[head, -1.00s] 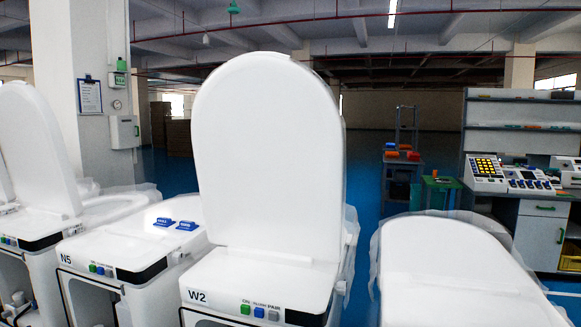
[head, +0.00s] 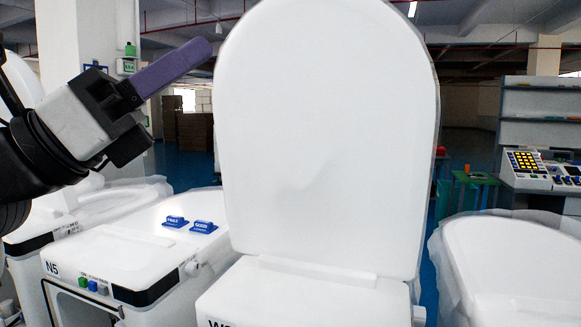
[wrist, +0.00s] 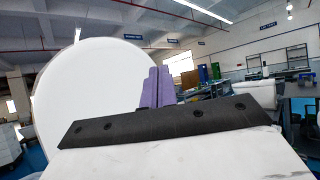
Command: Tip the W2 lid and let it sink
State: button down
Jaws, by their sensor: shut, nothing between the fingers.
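The W2 lid (head: 325,140) is a large white oval panel standing upright on the W2 unit (head: 300,300) in the middle of the head view. My gripper (head: 205,48), with purple fingers, is shut and empty. It comes in from the left, its tips close to the lid's upper left edge. I cannot tell whether they touch it. In the wrist view the shut purple fingers (wrist: 157,88) stand in front of a white rounded panel (wrist: 95,95), which looks like the lid.
A workbench (head: 540,190) with button panels is at the back right.

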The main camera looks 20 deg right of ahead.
aim_at(289, 106)
jog(key=w+d+f+n+t+y+b, duration=0.1)
jog(key=w+d+f+n+t+y, duration=0.35)
jog(key=w, duration=0.65)
jog(key=w+d+m+y+p, duration=0.1)
jog(key=w+d+y, duration=0.1)
jog(key=w+d, duration=0.2)
jog(key=d, duration=0.3)
jog(key=shift+f+t, duration=0.25)
jog(key=shift+t, duration=0.1)
jog(key=shift+d+m, duration=0.1)
jog(key=shift+m, duration=0.15)
jog(key=shift+w+d+r+p, duration=0.3)
jog(key=shift+w+d+p, duration=0.55)
jog(key=shift+w, duration=0.6)
jog(key=shift+w+d+r+p, duration=0.25)
jog(key=shift+w+d+p, duration=0.45)
jog(key=shift+w+d, duration=0.55)
jog(key=shift+w+d+r+p, duration=0.3)
jog(key=shift+w+d+p, duration=0.45)
jog(key=shift+w, duration=0.9)
